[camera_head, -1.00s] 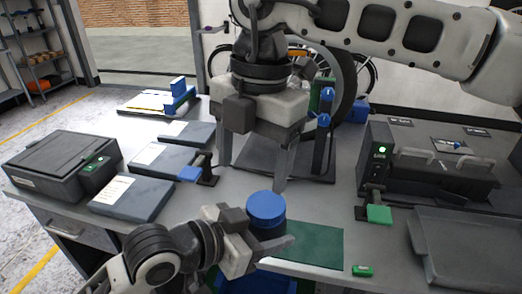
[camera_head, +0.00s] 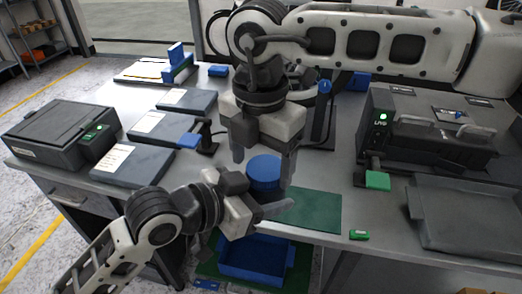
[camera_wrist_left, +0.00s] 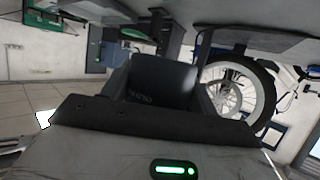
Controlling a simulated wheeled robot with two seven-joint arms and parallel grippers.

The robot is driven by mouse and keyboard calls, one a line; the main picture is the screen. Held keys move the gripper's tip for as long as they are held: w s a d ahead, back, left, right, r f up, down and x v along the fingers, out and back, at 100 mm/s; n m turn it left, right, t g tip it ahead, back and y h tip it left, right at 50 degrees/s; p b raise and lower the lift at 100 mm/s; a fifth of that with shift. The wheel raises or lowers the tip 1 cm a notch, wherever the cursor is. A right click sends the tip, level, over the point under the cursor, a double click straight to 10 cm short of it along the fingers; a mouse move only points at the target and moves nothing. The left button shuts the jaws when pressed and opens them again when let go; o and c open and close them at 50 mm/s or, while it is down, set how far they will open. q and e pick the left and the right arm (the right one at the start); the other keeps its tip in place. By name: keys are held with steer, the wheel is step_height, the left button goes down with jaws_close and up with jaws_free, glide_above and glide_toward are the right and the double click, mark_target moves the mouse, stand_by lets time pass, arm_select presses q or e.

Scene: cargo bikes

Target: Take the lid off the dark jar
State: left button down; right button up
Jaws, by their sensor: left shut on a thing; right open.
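The dark jar (camera_head: 264,192) stands upright over the near part of the bench, its body largely hidden by my grippers. Its ribbed blue lid (camera_head: 264,172) is on top. My left gripper (camera_head: 258,198) is shut on the jar body from the left, one finger showing on the near side. The dark jar (camera_wrist_left: 160,82) also fills the middle of the left wrist view, between the fingers. My right gripper (camera_head: 264,160) points down from above, open, with its fingers on either side of the lid. I cannot tell whether they touch it.
A green mat (camera_head: 315,208) lies just right of the jar, with a small green item (camera_head: 359,235) near the bench edge. A blue bin (camera_head: 250,262) sits below the bench. A dark machine (camera_head: 425,135) and a grey tray (camera_head: 475,220) stand at right; flat dark cases (camera_head: 130,165) lie at left.

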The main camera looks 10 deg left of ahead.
steer(key=c, duration=1)
steer(key=shift+a+r+n, duration=0.1)
steer(key=shift+n, duration=1.6)
steer(key=o, duration=1.1)
